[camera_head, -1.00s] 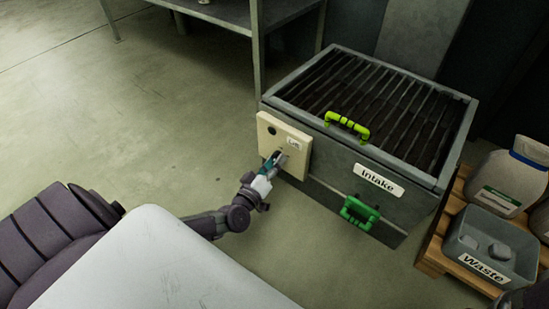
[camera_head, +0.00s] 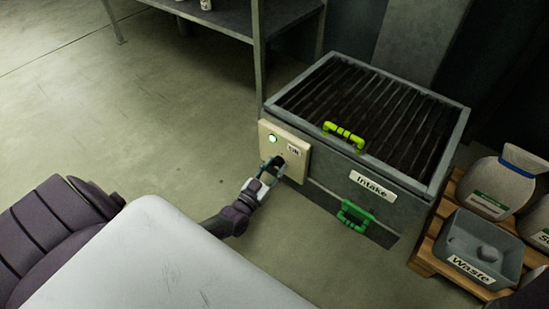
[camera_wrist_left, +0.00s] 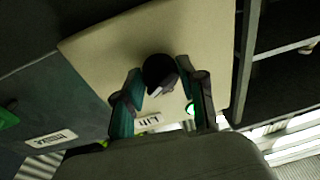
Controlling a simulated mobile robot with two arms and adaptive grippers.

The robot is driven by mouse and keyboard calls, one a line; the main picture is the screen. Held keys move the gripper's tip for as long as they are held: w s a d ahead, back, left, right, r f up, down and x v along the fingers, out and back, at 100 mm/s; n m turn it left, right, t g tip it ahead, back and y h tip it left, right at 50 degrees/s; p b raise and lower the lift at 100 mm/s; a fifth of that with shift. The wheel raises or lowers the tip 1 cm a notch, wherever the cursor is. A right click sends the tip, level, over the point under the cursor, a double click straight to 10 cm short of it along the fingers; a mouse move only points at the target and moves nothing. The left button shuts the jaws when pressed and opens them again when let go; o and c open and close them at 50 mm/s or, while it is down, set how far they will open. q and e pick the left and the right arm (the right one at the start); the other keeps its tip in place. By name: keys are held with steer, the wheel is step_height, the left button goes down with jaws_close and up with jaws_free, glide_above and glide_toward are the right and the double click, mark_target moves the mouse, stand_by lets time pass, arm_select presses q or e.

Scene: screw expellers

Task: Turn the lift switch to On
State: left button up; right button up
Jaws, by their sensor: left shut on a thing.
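The lift switch is a dark round knob with a white mark (camera_wrist_left: 158,72) on a cream panel (camera_wrist_left: 95,48), beside a small "Lift" label (camera_wrist_left: 147,121). In the head view the panel (camera_head: 297,172) is on the side of the grey intake box, and its round lamp (camera_head: 272,139) glows green. The lamp also glows at the right finger in the left wrist view (camera_wrist_left: 190,108). My left gripper (camera_head: 272,166) is at the panel, its fingers on both sides of the knob and shut on it. My right gripper is not in view.
The intake box (camera_head: 330,172) has a slatted top, a yellow-green handle (camera_head: 344,135) and a green handle (camera_head: 357,214). A pallet (camera_head: 428,250) with a waste bin (camera_head: 455,245) and pale containers (camera_head: 502,182) stands right. A metal shelf (camera_head: 258,60) is behind. The floor at left is clear.

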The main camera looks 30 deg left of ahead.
arm_select(q)
steer(key=shift+m, duration=0.4)
steer(key=o, duration=1.1)
steer(key=shift+o, duration=0.2)
steer(key=s+f, duration=0.1)
steer(key=s, duration=1.1)
steer(key=shift+f, duration=0.2)
